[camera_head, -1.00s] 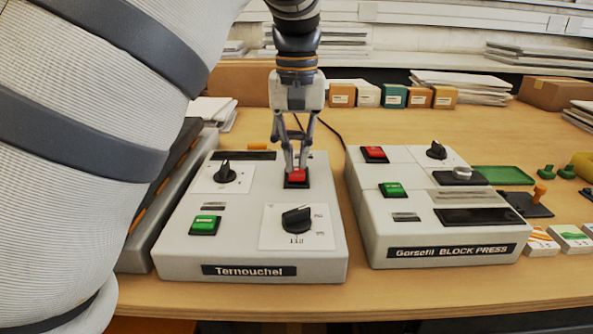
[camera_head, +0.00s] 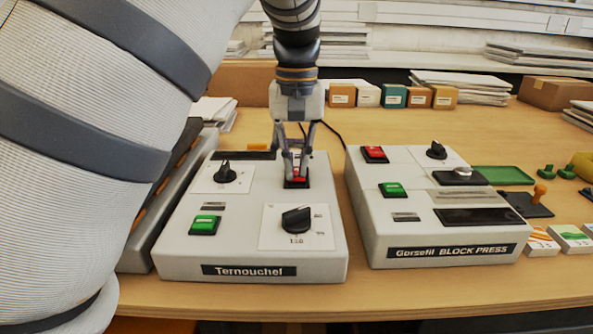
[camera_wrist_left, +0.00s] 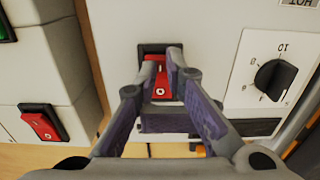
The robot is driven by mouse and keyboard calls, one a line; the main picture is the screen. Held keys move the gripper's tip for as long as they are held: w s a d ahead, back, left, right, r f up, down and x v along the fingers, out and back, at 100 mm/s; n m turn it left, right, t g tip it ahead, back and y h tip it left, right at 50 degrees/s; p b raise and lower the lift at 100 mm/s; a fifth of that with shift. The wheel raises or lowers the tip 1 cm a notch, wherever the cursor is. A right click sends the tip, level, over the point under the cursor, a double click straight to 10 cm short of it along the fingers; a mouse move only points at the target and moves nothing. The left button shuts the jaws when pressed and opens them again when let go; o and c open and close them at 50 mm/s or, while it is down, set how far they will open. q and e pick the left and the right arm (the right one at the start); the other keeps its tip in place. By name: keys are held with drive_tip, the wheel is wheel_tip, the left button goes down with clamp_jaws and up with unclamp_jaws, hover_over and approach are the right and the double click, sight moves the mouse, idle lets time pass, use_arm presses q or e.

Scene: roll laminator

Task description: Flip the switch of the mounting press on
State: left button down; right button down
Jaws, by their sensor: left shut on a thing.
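The grey machine labelled Ternouchel (camera_head: 180,240) stands left of centre in the head view. Its red rocker switch (camera_wrist_left: 161,84), in a black frame, lies near its back right and is partly covered by fingers in the head view. My left gripper (camera_head: 297,176) points down onto this switch. In the left wrist view the two fingers are close together, on either side of the red rocker, shut on it. The "O" mark shows at the rocker's lower end; its upper end is partly hidden. My right gripper is not in view.
The Gorsefil Block Press (camera_head: 450,253) stands close on the right, with its own red switch (camera_head: 374,153) and green switch (camera_head: 393,189). The Ternouchel machine also carries a green switch (camera_head: 205,225), a small knob (camera_head: 225,173) and a big dial (camera_head: 297,219).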

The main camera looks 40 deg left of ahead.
sight(297, 175)
use_arm(q)
drive_tip(key=shift+f, duration=0.25)
drive_tip(key=shift+r, duration=3.55)
drive_tip(key=shift+f, duration=0.1)
